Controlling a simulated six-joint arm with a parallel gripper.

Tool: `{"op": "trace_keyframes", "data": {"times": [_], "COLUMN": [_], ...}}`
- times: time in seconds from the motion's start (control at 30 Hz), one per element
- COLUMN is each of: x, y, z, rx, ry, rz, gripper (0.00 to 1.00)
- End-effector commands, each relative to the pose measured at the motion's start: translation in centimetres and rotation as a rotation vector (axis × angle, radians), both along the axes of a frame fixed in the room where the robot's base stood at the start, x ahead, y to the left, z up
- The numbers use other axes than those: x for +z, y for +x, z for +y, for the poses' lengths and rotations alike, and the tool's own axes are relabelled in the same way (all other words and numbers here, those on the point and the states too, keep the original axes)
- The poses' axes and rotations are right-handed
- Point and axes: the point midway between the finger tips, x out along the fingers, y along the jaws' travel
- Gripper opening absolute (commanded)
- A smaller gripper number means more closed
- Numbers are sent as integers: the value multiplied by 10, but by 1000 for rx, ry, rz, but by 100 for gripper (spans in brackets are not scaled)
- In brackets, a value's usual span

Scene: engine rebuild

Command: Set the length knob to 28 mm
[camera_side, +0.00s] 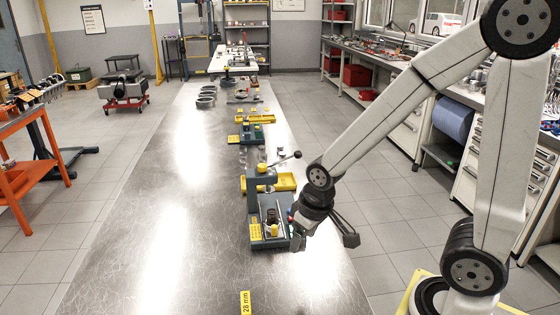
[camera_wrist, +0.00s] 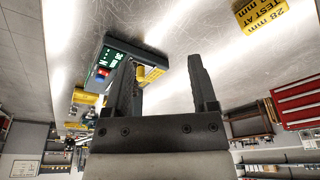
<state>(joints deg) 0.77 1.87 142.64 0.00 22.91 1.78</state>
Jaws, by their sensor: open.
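A dark green-grey tester (camera_side: 256,210) stands on the steel bench, with a dark coil spring and a lever with a black ball end. A small yellow knob (camera_side: 274,231) sits at its front; I take it for the length knob. In the wrist view a yellow part (camera_wrist: 141,75) shows partly behind my left finger. The tester's panel (camera_wrist: 113,58) there has small white markings, too small to read surely, and red and blue buttons. My gripper (camera_side: 326,240) is open and empty, right of the tester. Its fingers (camera_wrist: 162,75) also show in the wrist view.
A yellow label reading 28 mm (camera_side: 245,303) lies on the bench; the wrist view shows TEST AT 28 mm (camera_wrist: 262,14). Yellow trays (camera_side: 284,182) and other fixtures stand behind the tester. The bench (camera_side: 150,220) left of it is clear.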

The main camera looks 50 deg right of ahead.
Motion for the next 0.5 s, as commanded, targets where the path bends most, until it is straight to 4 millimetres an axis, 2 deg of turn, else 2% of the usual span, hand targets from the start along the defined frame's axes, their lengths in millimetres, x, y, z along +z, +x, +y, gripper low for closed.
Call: {"op": "trace_keyframes", "data": {"times": [0.5], "x": [44], "y": [111], "z": [-40], "rx": [-297], "ry": [42], "rz": [74], "gripper": [74]}}
